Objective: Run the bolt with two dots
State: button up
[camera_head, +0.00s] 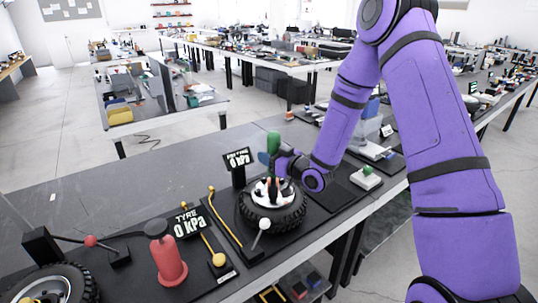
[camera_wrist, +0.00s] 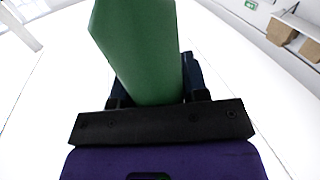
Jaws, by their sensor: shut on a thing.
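My gripper (camera_head: 272,160) is shut on a green tool (camera_head: 273,141) above a wheel. The green tool (camera_wrist: 140,50) also fills the middle of the wrist view between the dark fingers of my gripper (camera_wrist: 157,95). The wheel has a black tyre (camera_head: 273,220) and a white rim (camera_head: 262,200), and it lies flat on a dark mat. Dark upright parts show at the hub, below my gripper. I cannot tell whether the tool touches any bolt. The bolts and their dots are too small or hidden to make out.
A green-topped white box (camera_head: 366,178) is to the right.

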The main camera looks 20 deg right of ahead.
aim_at(269, 140)
jog(key=shift+f, duration=0.25)
dwell(1.2)
jog(key=shift+r, duration=2.8)
